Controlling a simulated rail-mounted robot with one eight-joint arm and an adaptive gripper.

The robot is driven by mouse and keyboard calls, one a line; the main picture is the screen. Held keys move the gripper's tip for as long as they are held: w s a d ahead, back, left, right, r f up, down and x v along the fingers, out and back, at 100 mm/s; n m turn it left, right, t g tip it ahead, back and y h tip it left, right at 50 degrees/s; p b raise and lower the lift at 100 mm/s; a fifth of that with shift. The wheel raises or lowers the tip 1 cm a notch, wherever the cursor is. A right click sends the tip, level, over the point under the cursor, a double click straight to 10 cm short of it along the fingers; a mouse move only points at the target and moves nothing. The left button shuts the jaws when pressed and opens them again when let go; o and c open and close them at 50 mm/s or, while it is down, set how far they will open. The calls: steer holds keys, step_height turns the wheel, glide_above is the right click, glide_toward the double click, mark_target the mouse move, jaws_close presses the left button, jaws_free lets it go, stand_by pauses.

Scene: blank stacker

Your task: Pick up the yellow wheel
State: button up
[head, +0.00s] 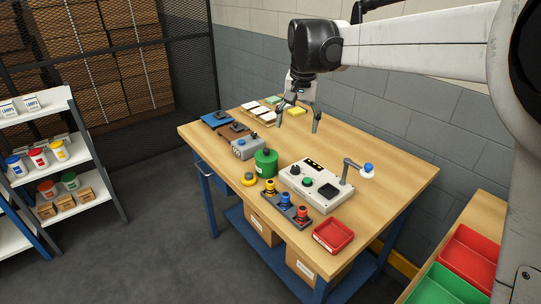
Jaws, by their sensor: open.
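A small round yellow wheel (249,179) lies on the workbench, close to the front left edge, beside the green cylinder (266,162). My gripper (297,124) hangs over the rear part of the bench, with its fingers spread and nothing between them. It is apart from the wheel, farther back and to the right. A yellow block (297,111) shows behind the fingers, near several pale blocks.
A grey box (245,147) and a white control panel (316,185) stand near the cylinder. A dark block with coloured knobs (287,208) and a red tray (333,235) sit toward the front. The bench's right rear side is clear.

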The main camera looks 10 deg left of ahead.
steer(key=w+a+f+g, duration=0.1)
steer(key=w+a+f, duration=0.2)
steer(key=a+f, duration=0.35)
steer(key=b, duration=0.1)
glide_above(249, 174)
step_height(249, 174, down, 6)
steer(key=shift+g+h, duration=0.4)
steer(key=f, duration=0.8)
steer(key=shift+s+d+f, duration=0.2)
steer(key=shift+d, duration=0.05)
steer(key=f, duration=0.4)
steer(key=shift+w+a+f, duration=0.1)
steer(key=shift+a, duration=0.25)
steer(key=shift+f, duration=0.55)
steer(key=c, duration=1.3)
steer(key=shift+r, duration=0.1)
